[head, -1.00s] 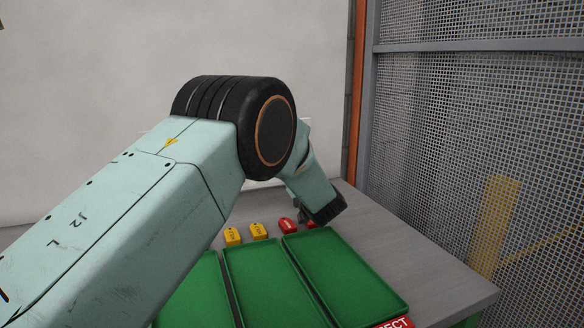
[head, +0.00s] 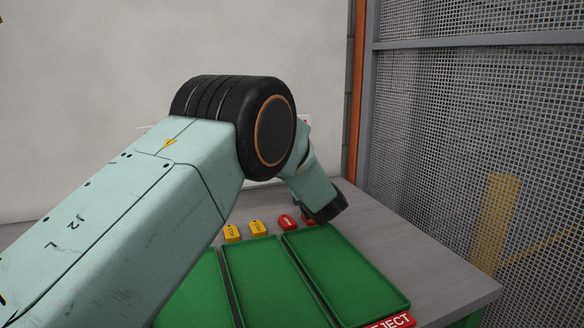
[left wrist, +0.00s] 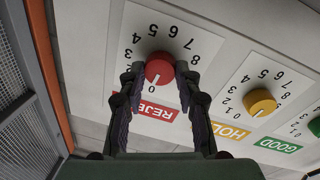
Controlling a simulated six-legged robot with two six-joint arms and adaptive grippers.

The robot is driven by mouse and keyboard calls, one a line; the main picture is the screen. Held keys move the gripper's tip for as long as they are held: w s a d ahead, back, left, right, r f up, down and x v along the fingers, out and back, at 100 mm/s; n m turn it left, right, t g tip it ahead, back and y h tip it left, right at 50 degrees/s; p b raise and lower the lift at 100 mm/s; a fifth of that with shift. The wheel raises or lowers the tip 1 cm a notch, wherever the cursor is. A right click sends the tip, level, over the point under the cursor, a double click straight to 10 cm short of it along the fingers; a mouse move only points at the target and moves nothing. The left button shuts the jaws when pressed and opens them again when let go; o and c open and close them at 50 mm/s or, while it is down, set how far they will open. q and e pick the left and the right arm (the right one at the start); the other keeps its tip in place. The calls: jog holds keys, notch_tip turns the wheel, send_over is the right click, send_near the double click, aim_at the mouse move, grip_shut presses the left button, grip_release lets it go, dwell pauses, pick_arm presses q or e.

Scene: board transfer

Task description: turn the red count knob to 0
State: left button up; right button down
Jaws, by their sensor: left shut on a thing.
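The red count knob (left wrist: 159,68) sits on a white dial plate in the left wrist view, above a red REJECT label (left wrist: 156,105). My left gripper (left wrist: 160,80) has one finger on each side of the knob and is shut on it. A short white pointer mark shows at the knob's lower edge, pointing down and slightly left in the picture. Digits 4 to 8 show around the knob's top and right, and a 0 shows below it; the fingers hide other digits. In the head view my arm hides the knob. My right gripper is not in view.
A yellow knob (left wrist: 260,102) over a HOLD label and a green knob (left wrist: 316,126) over a GOOD label stand to the right. In the head view, green trays (head: 262,285) lie on the grey table, with yellow tags (head: 232,233) and red tags (head: 287,222) behind them.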

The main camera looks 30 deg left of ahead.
pick_arm(q)
jog(key=shift+n, duration=0.9)
jog(key=o, duration=1.1)
jog(key=shift+o, duration=0.2)
jog(key=v, duration=1.2)
jog(key=shift+f, duration=0.1)
